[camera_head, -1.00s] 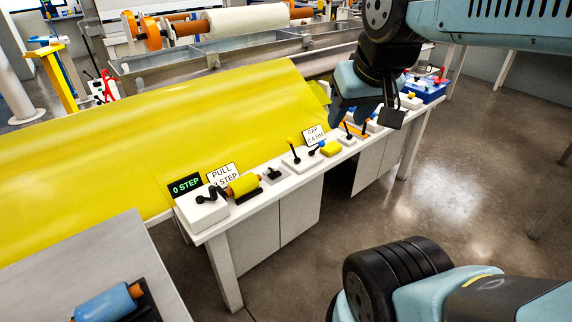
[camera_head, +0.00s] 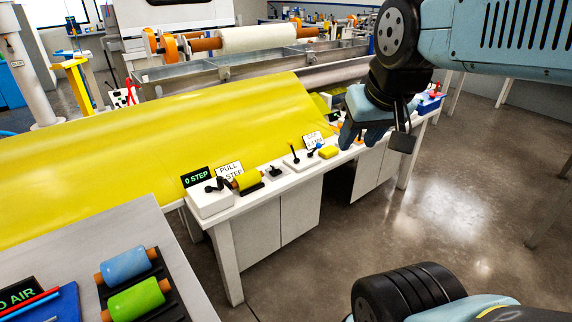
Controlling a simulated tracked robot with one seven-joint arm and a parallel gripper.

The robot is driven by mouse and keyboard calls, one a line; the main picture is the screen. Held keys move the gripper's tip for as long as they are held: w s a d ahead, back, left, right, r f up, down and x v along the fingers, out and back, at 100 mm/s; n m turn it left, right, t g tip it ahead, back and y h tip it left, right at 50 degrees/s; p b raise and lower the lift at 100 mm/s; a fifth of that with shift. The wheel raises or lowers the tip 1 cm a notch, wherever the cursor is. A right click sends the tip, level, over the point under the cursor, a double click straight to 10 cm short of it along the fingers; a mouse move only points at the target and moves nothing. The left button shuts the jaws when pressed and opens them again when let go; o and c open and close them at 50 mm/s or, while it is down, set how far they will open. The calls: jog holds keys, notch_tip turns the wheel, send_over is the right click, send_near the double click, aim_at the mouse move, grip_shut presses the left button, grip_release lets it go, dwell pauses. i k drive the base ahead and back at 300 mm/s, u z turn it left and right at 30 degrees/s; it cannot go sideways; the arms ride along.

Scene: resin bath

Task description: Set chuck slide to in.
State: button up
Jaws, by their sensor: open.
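My gripper (camera_head: 360,138) hangs over the far part of the white control bench (camera_head: 225,213), fingers pointing down, open, with nothing seen between them. The bench carries a row of small controls: a black crank on a white box (camera_head: 208,203), a small black handle (camera_head: 274,171) on a white base, and upright levers (camera_head: 294,153). I cannot tell which control is the chuck slide. My gripper and arm hide part of the bench's far end.
A yellow sheet (camera_head: 150,140) runs behind the bench. Signs there read "0 STEP" (camera_head: 196,177) and "PULL 1 STEP" (camera_head: 230,170). A grey table (camera_head: 175,262) at lower left holds a blue roll (camera_head: 125,265) and a green roll (camera_head: 137,299). The floor at right is clear.

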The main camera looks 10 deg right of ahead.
aim_at(274, 170)
jog(key=u, duration=0.2)
jog(key=i, duration=0.9)
jog(key=z, duration=0.1)
